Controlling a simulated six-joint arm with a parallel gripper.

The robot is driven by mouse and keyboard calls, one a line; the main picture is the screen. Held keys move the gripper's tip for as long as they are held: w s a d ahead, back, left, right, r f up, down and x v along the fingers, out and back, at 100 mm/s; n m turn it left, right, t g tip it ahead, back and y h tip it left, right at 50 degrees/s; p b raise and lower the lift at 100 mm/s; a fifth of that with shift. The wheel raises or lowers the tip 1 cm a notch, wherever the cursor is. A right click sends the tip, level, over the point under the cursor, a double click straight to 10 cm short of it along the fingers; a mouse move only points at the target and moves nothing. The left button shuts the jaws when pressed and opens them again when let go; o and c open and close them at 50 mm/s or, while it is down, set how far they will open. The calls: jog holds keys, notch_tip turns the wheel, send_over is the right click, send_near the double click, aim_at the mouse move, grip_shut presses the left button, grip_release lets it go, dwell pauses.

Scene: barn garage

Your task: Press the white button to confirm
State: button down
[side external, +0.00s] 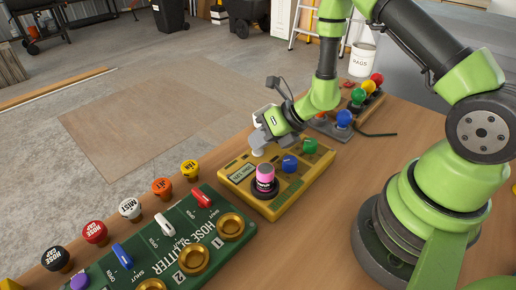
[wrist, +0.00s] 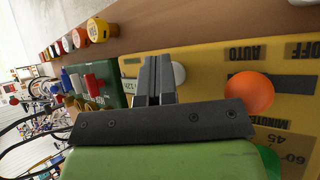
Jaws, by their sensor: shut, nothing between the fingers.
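My gripper (side external: 262,140) is shut and empty, low over the far side of a yellow control box (side external: 296,201). In the wrist view its two dark fingers (wrist: 157,76) are together. The white button (wrist: 179,74) shows just right of the fingers there, partly hidden behind them, on the yellow panel (wrist: 215,62). In the side view a pale spot under the fingertips looks like the white button (side external: 258,152), mostly covered. I cannot tell whether the fingertips touch it.
The box carries a pink knob (side external: 265,174), a blue knob (side external: 289,163) and a green knob (side external: 309,146). An orange knob (wrist: 249,93) shows in the wrist view. A green hose-splitter board (side external: 207,252) and several labelled knobs stand left; coloured knobs stand behind the gripper.

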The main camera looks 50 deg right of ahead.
jog(key=shift+r, duration=0.9)
jog(key=shift+r, duration=2.5)
